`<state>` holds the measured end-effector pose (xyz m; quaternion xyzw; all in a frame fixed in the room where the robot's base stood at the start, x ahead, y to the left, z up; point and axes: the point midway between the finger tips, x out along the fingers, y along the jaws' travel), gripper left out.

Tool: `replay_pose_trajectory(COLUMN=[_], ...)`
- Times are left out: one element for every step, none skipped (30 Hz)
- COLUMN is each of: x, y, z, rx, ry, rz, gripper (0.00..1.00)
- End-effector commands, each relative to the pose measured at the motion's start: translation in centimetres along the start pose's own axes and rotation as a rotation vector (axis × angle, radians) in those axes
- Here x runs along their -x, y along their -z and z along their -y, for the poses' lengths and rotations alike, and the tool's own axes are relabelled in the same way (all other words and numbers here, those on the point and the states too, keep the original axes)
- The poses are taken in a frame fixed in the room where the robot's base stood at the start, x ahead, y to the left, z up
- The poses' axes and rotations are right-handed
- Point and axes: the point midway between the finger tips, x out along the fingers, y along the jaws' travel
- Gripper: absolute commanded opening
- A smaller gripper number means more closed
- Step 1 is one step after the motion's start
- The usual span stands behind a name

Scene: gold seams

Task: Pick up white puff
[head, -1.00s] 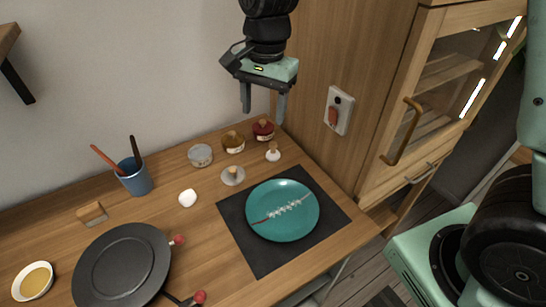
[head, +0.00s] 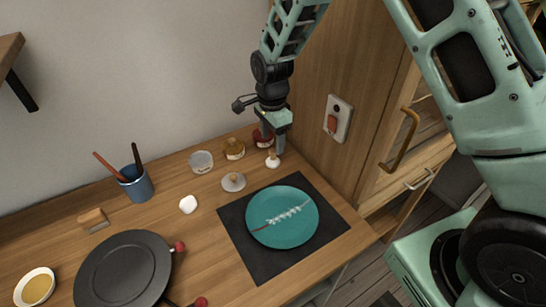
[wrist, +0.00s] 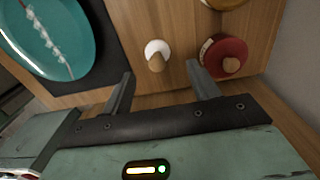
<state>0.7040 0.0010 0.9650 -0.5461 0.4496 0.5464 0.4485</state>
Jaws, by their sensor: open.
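A small white round puff with a wooden knob (head: 272,162) stands on the counter behind the teal plate. It also shows in the wrist view (wrist: 153,46), knob towards me. My gripper (head: 273,146) is just above it, pointing down, open and empty. In the wrist view the fingertips (wrist: 160,70) are apart, with the knobbed puff between and just beyond them. A plain soft white lump (head: 188,204) lies farther left on the counter, away from my gripper.
A red jar with a wooden knob (wrist: 224,56) is close beside the right finger in the wrist view. The teal plate (head: 262,232), with a seam across it, lies on a dark mat (head: 241,256). A wooden cabinet side (head: 312,120) rises close to the right.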

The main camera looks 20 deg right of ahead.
Motion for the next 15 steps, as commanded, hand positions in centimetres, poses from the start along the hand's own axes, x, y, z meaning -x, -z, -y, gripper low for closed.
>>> replay_pose_trajectory(x=[-0.5,-0.8,-1.0,-1.1,-1.3,-1.5,-1.7,-2.0,-2.4,-2.8,-3.2,-3.8,-4.2,-4.7,-5.2], y=[0.0,0.0,0.0,-0.1,-0.1,-0.1,0.0,0.0,0.0,0.0,0.0,0.0,0.0,0.0,0.0], z=[0.0,0.0,0.0,0.0,0.0,0.0,-0.1,-0.1,-0.3,-0.3,-0.4,-0.5,-0.6,-0.5,-0.5], rx=[0.0,0.0,0.0,0.0,0.001,0.001,0.001,0.001,0.001,0.002,0.002,0.001,0.0,0.001,0.001], ry=[-0.001,-0.001,0.0,0.0,0.0,0.0,0.0,-0.002,-0.003,-0.003,-0.004,-0.003,-0.004,-0.003,-0.002], rz=[0.001,0.001,0.001,0.001,0.001,0.001,0.001,0.001,0.001,0.001,0.0,0.001,0.002,0.001,0.001], gripper=[0.6,0.6,0.6,0.6,0.6,0.6,0.6,0.6,0.6,0.6,0.6,0.6,0.6,0.6,0.6])
